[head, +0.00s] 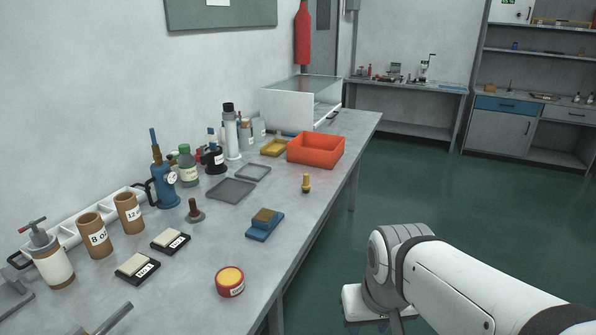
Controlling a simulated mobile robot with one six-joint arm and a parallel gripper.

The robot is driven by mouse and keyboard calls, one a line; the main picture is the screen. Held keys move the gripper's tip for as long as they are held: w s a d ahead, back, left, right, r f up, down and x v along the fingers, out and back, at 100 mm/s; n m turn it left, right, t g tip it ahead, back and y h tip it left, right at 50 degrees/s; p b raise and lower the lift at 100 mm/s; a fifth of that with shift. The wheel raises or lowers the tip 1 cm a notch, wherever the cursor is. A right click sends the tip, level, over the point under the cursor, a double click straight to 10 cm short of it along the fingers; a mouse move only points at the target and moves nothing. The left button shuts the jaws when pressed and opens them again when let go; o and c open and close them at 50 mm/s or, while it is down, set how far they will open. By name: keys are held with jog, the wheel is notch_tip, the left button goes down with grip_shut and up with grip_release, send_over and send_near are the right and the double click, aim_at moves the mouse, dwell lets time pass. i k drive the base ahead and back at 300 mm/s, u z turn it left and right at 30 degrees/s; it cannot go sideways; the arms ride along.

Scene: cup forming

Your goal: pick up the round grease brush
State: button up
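No object is clearly marked as the round grease brush. A small upright yellow-handled piece with a darker round lower end (306,183) stands on the grey bench near its right edge and may be it. A brown knob-like piece with a wide round foot (194,211) stands further left and is another round-footed candidate. A red tin with a yellow top (230,281) sits at the near bench edge. My white arm is off the bench, over the floor at lower right; its gripper does not show, so its fingers cannot be judged.
The bench (280,263) carries a blue block with a brown top (265,224), flat grey trays (231,190), labelled pads (137,267) and brown cups (95,235). An orange bin (315,149) stands beyond the yellow-handled piece. Bottles line the wall. Green floor (440,195) is open at right.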

aim_at(305, 187)
jog(key=i, duration=0.7)
jog(key=z, duration=2)
jog(key=i, duration=1.85)
jog(key=u, duration=0.9)
jog(key=k, duration=0.1)
jog(key=u, duration=2.35)
